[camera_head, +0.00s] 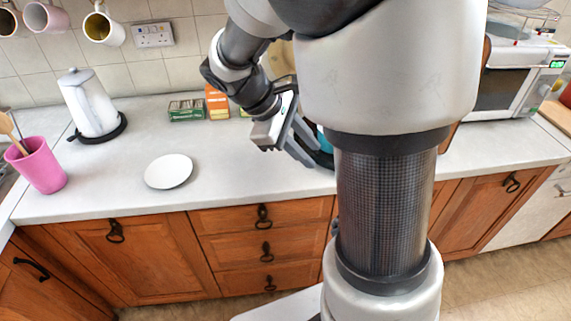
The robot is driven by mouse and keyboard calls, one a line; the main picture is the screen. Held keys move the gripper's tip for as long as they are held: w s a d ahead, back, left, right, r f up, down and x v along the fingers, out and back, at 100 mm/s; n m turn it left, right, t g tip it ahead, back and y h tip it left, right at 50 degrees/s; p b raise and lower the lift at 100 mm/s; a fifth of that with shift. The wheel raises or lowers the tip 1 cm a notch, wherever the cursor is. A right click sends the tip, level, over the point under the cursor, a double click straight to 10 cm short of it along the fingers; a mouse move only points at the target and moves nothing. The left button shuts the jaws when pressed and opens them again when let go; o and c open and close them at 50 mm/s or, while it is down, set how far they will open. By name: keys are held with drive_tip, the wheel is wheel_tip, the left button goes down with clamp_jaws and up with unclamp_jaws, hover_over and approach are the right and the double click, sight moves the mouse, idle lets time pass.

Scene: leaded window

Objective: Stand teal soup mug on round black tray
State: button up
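A small teal patch (324,139), which looks like part of the teal soup mug, shows at the left edge of my own column. The column hides the rest of it. A dark patch below it (322,158) may be part of the round black tray, mostly hidden. My gripper (303,152) points down and to the right over the counter, with its fingers just left of the teal patch. I cannot tell whether the fingers touch the mug, or whether they are open or shut. Whether the mug stands on the tray is also hidden.
A white plate (168,171) lies on the grey counter (235,180), with clear room around it. A white kettle (88,104), a pink utensil pot (38,166), green boxes (186,110) and an orange box (217,102) stand around. A microwave (510,82) is at right.

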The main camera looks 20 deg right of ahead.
drive_tip(key=s+a+r+m+t+y, duration=0.6)
drive_tip(key=s+a+r+m, duration=0.3)
drive_tip(key=s, duration=0.3)
drive_tip(key=shift+a+r+y, duration=0.15)
drive_tip(key=shift+a+y, duration=0.25)
drive_tip(key=shift+a, duration=0.25)
drive_tip(key=shift+s, duration=0.1)
